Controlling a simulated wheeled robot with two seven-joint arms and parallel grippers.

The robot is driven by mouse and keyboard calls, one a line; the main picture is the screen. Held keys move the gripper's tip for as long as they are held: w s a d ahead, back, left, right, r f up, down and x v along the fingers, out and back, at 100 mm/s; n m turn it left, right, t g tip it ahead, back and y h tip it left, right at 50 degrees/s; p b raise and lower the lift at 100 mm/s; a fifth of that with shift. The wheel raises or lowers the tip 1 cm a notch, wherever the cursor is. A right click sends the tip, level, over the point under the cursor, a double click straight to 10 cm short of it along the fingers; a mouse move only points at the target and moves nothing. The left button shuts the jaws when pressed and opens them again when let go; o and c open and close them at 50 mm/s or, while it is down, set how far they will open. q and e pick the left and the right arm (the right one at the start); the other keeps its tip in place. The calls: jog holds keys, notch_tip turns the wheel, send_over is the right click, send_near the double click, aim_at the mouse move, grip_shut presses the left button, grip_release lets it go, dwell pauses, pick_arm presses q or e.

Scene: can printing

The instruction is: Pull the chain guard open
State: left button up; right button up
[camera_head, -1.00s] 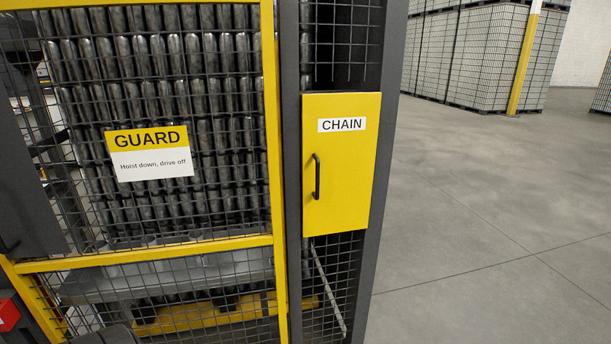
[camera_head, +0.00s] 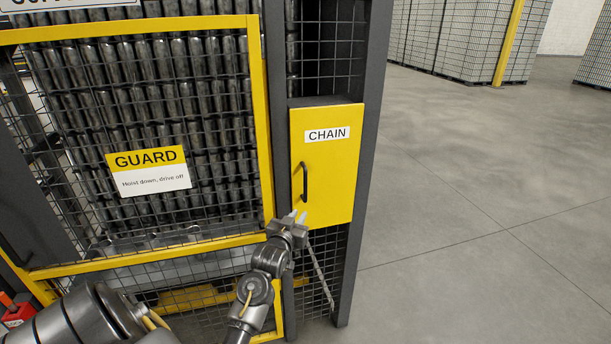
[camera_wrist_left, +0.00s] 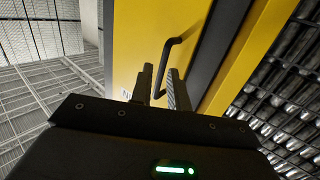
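The chain guard (camera_head: 333,178) is a yellow panel labelled CHAIN on a dark post, and it looks closed. Its black bar handle (camera_head: 304,182) is upright near the panel's left edge. My left gripper (camera_head: 298,216) is just below the handle in the head view. In the left wrist view the two fingers (camera_wrist_left: 160,85) stand apart with a gap between them. The handle (camera_wrist_left: 163,60) reaches down between or just beyond the fingertips there; I cannot tell if they touch it. The yellow panel (camera_wrist_left: 137,35) fills the middle of that view. My right gripper is not in view.
A yellow-framed mesh guard (camera_head: 262,120) with a GUARD sign (camera_head: 148,172) stands left of the post, with rows of dark cans behind it. A red box (camera_head: 18,312) is at the lower left. The grey floor (camera_head: 480,200) to the right is open, with wrapped pallets far back.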

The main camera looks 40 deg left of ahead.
pick_arm(q)
notch_tip(320, 180, up, 5)
jog(key=a+y, duration=0.1)
jog(key=p, duration=0.3)
send_over(305, 199)
jog(key=shift+w+a+f+t, duration=0.15)
jog(key=shift+t, duration=0.15)
grip_shut()
